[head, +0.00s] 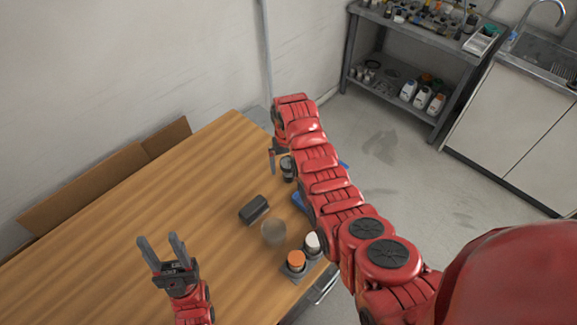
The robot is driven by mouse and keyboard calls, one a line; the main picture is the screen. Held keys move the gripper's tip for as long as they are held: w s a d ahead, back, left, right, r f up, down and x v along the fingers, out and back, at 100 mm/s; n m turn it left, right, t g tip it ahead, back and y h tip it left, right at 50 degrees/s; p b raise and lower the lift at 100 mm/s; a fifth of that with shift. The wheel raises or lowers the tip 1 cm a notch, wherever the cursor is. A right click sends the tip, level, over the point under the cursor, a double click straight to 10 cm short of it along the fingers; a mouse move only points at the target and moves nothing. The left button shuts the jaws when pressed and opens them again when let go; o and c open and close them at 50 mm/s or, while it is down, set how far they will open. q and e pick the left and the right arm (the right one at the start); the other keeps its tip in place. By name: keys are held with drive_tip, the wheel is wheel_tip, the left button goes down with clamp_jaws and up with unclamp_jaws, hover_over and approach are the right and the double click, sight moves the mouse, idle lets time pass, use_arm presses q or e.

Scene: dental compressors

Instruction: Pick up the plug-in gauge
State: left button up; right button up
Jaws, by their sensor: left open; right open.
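I cannot tell for sure which item is the plug-in gauge. A small dark grey round item (287,167) stands near the table's far right edge, partly hidden by my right arm. My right gripper (275,163) is right beside it, pointing down; one finger shows and the rest is mostly hidden. A black block-shaped item (254,209) lies on the wooden table (215,165), left of my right arm. My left gripper (160,240) is open and empty over the table's front left part, away from these items.
A clear cup-like item (273,232) stands near a holder with an orange-topped jar (296,261) and a white-topped jar (312,243). A blue item (299,201) is partly hidden by my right arm. Cardboard (90,185) stands along the wall. The table's left part is clear.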

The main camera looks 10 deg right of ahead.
drive_tip(key=shift+w+d+f+p, duration=0.15)
drive_tip(key=shift+f+p, duration=0.3)
drive_tip(key=shift+f, duration=1.65)
drive_tip(key=c, duration=1.5)
drive_tip(key=shift+r, duration=0.15)
